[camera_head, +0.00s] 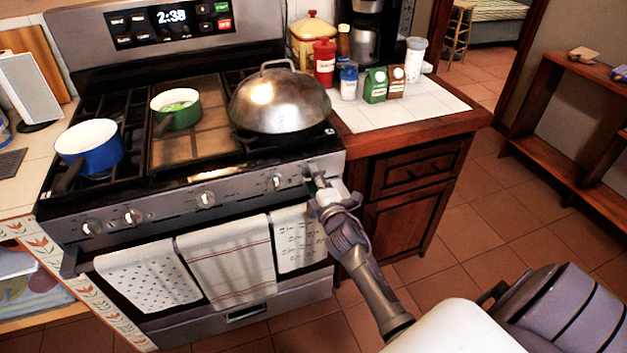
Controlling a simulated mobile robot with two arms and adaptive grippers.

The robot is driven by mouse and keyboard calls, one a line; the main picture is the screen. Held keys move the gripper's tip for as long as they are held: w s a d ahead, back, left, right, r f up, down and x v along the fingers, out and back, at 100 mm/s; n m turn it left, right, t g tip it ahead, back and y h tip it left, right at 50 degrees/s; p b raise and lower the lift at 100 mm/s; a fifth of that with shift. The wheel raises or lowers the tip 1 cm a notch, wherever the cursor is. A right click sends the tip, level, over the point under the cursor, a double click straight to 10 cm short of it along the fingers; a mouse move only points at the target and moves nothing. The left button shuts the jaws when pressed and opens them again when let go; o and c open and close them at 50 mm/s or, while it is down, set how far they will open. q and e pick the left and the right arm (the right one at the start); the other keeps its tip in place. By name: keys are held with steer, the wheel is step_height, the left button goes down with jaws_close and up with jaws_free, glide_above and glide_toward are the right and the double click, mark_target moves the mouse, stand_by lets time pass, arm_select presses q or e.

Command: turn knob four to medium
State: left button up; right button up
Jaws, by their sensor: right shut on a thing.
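A row of several round metal knobs runs along the stove's front panel (240,190). A knob (276,182) stands free just left of my right gripper. My right gripper (316,178) is at the right end of the panel, shut on the rightmost stove knob, which its fingers mostly hide. The angle of that knob cannot be read. Farther left are a middle knob (205,199) and two left knobs, one here (132,217) and one at the end (92,228). No number labels can be read. My left gripper is not in view.
On the stove stand a blue pot (90,145), a green pot (176,108) and a large domed metal lid (279,103). Towels (228,262) hang on the oven handle below the knobs. The counter (400,112) at right holds jars and cartons. Floor at right is open.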

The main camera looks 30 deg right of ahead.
steer(key=shift+n, duration=0.7)
steer(key=o, duration=1.2)
steer(key=shift+c, duration=0.2)
steer(key=v, duration=1.2)
